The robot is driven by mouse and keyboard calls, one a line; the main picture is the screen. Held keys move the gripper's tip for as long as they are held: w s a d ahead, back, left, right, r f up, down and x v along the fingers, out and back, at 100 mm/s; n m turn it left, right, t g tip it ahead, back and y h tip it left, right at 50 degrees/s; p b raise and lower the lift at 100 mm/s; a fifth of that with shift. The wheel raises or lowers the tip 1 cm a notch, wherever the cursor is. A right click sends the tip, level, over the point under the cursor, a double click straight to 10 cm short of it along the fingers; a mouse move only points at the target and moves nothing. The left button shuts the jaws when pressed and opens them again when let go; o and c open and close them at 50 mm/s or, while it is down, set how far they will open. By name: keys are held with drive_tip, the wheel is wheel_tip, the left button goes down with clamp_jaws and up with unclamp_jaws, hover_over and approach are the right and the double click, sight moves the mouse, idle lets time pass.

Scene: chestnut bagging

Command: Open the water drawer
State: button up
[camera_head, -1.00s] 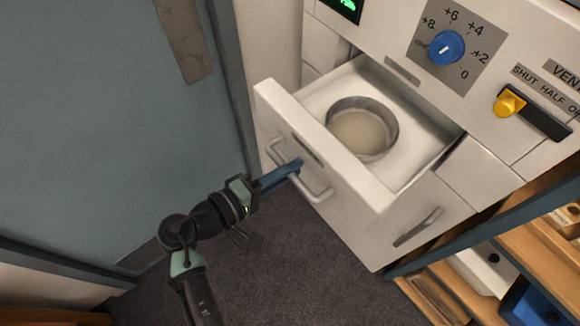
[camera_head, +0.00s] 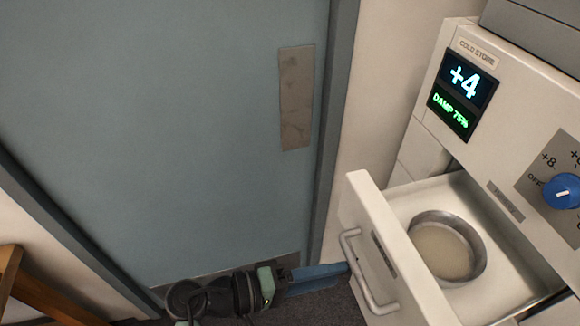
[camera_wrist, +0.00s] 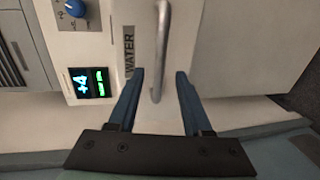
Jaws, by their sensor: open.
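The water drawer (camera_head: 388,262) is pulled out of the white cabinet, and a round metal bowl with pale contents (camera_head: 445,248) sits inside it. In the wrist view its front (camera_wrist: 185,40) carries a label reading WATER (camera_wrist: 129,52) and a metal bar handle (camera_wrist: 161,45). The handle also shows in the head view (camera_head: 362,272). My gripper (camera_wrist: 158,75) is open, with one blue finger on each side of the handle's end, and a gap shows between handle and fingers. In the head view my blue fingers (camera_head: 318,272) reach toward the handle from the left.
The cabinet face holds a cold store display (camera_head: 462,95) reading +4 and damp 75%, and a blue dial (camera_head: 562,190). A blue-grey door (camera_head: 150,130) stands at the left. A wooden piece (camera_head: 35,290) is at the lower left.

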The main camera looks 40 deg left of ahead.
drive_tip(key=b+v, duration=0.1)
drive_tip(key=v, duration=0.6)
idle(0.3)
